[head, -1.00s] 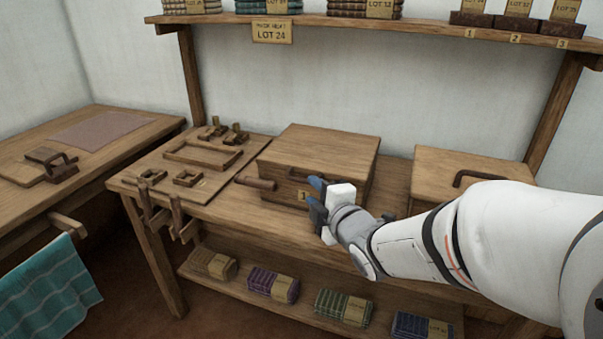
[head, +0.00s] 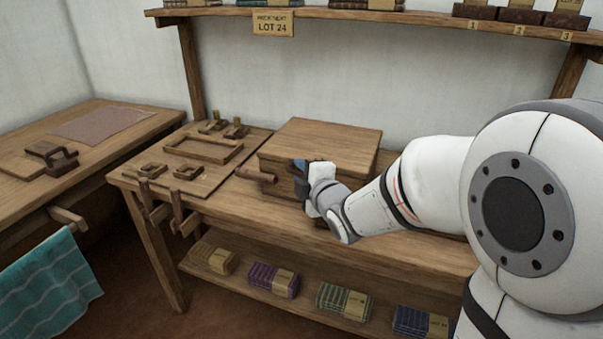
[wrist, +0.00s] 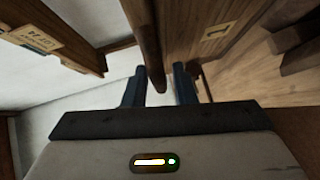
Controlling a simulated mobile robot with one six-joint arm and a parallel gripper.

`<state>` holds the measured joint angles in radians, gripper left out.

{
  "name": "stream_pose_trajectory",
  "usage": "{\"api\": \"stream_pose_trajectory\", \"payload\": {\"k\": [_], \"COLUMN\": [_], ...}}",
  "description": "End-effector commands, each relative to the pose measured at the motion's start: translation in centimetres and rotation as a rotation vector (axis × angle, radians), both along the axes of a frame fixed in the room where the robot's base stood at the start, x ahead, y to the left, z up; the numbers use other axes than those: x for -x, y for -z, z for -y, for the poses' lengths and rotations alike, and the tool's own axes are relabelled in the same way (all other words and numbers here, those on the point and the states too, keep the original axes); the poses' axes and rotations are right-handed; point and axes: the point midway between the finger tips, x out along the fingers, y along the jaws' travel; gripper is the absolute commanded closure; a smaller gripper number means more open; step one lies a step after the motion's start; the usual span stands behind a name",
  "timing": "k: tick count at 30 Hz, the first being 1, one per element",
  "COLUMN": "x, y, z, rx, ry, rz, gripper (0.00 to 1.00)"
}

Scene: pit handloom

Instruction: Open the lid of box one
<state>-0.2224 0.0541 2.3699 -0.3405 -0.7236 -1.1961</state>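Box one, a closed wooden box (head: 325,136) with a flat lid, stands on the bench. A dark brown bar (wrist: 150,45) along the box front ends between the fingers in the picture, with gaps on both sides. I cannot tell whether they touch.
A brown cylinder (head: 255,175) sticks out by the box's left front corner. A board (head: 187,178) with wooden frames lies left. Folded cloth bundles (head: 345,300) lie on the lower shelf. A shelf (head: 400,24) hangs above. My arm covers the bench's right side.

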Motion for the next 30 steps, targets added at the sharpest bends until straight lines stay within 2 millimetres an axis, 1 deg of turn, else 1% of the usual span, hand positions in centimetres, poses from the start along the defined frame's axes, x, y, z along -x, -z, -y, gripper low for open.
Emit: {"api": "stream_pose_trajectory", "payload": {"k": [1, 6, 9, 23, 26, 30], "x": [0.0, 0.0, 0.0, 0.1, 0.1, 0.3], "y": [0.0, 0.0, 0.0, -0.1, -0.5, -1.6], "z": [0.0, -0.1, -0.1, -0.2, -0.4, -1.0], "rx": [0.000, 0.000, 0.000, -0.001, -0.003, -0.012], "ry": [0.000, -0.001, -0.002, -0.003, -0.007, -0.020], "rz": [0.000, 0.000, 0.000, -0.002, -0.010, -0.032], "gripper": [0.80, 0.94, 1.00, 1.00, 1.00, 1.00]}}
